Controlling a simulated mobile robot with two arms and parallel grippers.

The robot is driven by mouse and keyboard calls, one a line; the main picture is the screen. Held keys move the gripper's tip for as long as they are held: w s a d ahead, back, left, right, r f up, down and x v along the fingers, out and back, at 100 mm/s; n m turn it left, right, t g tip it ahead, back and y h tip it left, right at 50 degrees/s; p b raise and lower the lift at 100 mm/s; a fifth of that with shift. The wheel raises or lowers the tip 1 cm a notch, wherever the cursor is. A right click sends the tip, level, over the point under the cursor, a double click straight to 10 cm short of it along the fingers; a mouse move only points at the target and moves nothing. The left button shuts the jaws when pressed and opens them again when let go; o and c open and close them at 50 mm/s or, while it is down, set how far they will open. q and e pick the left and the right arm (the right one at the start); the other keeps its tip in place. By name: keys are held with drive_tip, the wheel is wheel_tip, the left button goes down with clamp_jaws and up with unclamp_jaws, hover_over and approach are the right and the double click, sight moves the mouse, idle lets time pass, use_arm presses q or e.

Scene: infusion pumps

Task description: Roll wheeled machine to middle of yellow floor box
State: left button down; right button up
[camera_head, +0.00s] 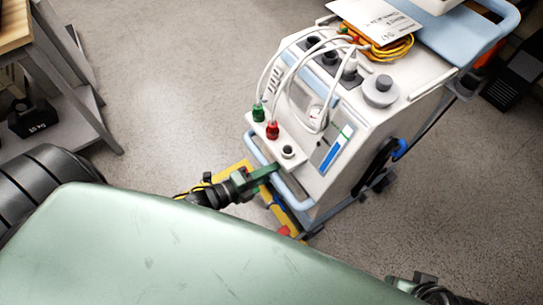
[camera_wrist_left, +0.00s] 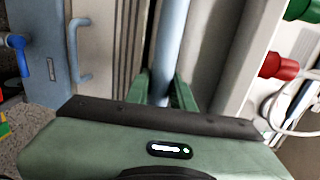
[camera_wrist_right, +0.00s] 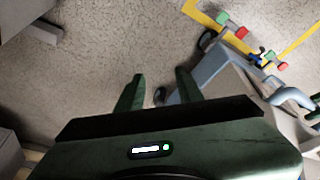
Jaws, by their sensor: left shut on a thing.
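The wheeled machine (camera_head: 345,130) is a white and light-blue cart with hoses and red and green connectors, standing upright right of centre in the head view. My left gripper (camera_head: 270,171) is shut on its light-blue front handle (camera_head: 294,193); the left wrist view shows the bar (camera_wrist_left: 168,45) between the fingers. My right gripper (camera_wrist_right: 158,88) is open and empty, over bare floor beside the cart's blue base. Parts of the yellow floor box (camera_wrist_right: 199,12) show in the right wrist view; its full outline is hidden.
Small red, green and blue blocks (camera_wrist_right: 236,30) lie by the yellow lines near a cart wheel. A grey-framed bench (camera_head: 65,80) with a black weight (camera_head: 32,118) stands at the left. A dark crate (camera_head: 515,80) is at the far right. Floor (camera_head: 180,70) between bench and cart is clear.

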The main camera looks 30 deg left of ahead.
use_arm(q)
drive_tip(key=shift+a+f, duration=0.1)
drive_tip(key=shift+f, duration=0.05)
drive_tip(key=c, duration=1.2)
unclamp_jaws()
drive_tip(key=shift+s, duration=0.1)
drive_tip(key=shift+s+a, duration=0.15)
drive_tip(key=shift+s, duration=0.1)
drive_tip(key=p+v, duration=0.1)
drive_tip(key=v, duration=0.6)
drive_tip(key=shift+p, duration=0.3)
use_arm(e)
drive_tip(key=shift+x, duration=1.1)
drive_tip(key=shift+w+a, duration=0.15)
